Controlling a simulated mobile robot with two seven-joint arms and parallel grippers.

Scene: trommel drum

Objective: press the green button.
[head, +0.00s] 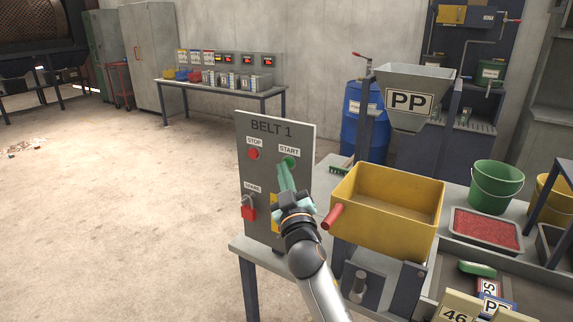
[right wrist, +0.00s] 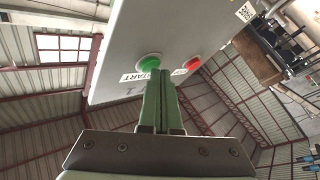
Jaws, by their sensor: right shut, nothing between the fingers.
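The green button (head: 289,161) sits under the START label on the grey BELT 1 panel (head: 266,190). It also shows in the right wrist view (right wrist: 149,61), just beyond my fingertips. A red STOP button (head: 254,154) is to its left on the panel; it shows too in the right wrist view (right wrist: 193,63). My right gripper (head: 283,170) is shut and empty, its green fingers pointing up at the green button from just below. I cannot tell whether the fingertips touch it. My left gripper is not in view.
A yellow bin (head: 385,205) with a red handle stands close right of my right gripper. A PP hopper (head: 410,98), a green bucket (head: 496,187) and a tray of red granules (head: 485,229) are further right. Open floor lies left.

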